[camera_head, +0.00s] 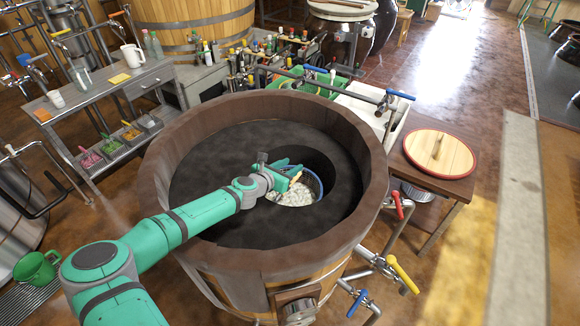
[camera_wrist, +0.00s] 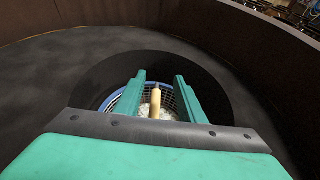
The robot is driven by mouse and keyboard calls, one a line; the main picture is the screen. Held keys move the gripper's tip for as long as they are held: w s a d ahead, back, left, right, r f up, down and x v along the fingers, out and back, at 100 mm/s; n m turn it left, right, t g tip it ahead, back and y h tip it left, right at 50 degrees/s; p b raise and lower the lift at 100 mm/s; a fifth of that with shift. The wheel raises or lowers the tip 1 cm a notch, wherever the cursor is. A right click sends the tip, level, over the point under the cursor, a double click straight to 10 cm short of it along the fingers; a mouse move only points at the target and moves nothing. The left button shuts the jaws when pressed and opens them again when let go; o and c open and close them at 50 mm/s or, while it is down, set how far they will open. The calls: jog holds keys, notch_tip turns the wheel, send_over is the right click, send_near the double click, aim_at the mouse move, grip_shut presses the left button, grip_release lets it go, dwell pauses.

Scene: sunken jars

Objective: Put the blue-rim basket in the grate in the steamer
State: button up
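The blue-rim basket (camera_head: 319,184) is inside the round dark opening of the steamer (camera_head: 160,165), with pale contents showing in it. Its wire mesh and blue rim also show in the wrist view (camera_wrist: 112,100). A pale upright handle (camera_wrist: 155,103) rises from the basket. My gripper (camera_head: 293,174) is over the opening, its two green fingers apart on either side of the handle, with a gap on each side in the wrist view (camera_wrist: 160,78). The grate is the dark surface around the opening (camera_head: 230,150). What lies under the basket is hidden.
The steamer's tall wooden wall surrounds the dark surface. A side table with a round red-rimmed lid (camera_head: 425,155) stands at the right. Valves with coloured handles (camera_head: 403,275) stick out at the front right. A grey metal cart (camera_head: 110,90) stands at the left.

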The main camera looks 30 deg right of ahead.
jog(key=shift+r, duration=0.1)
jog(key=shift+r, duration=0.3)
jog(key=v, duration=1.2)
jog(key=shift+r, duration=0.25)
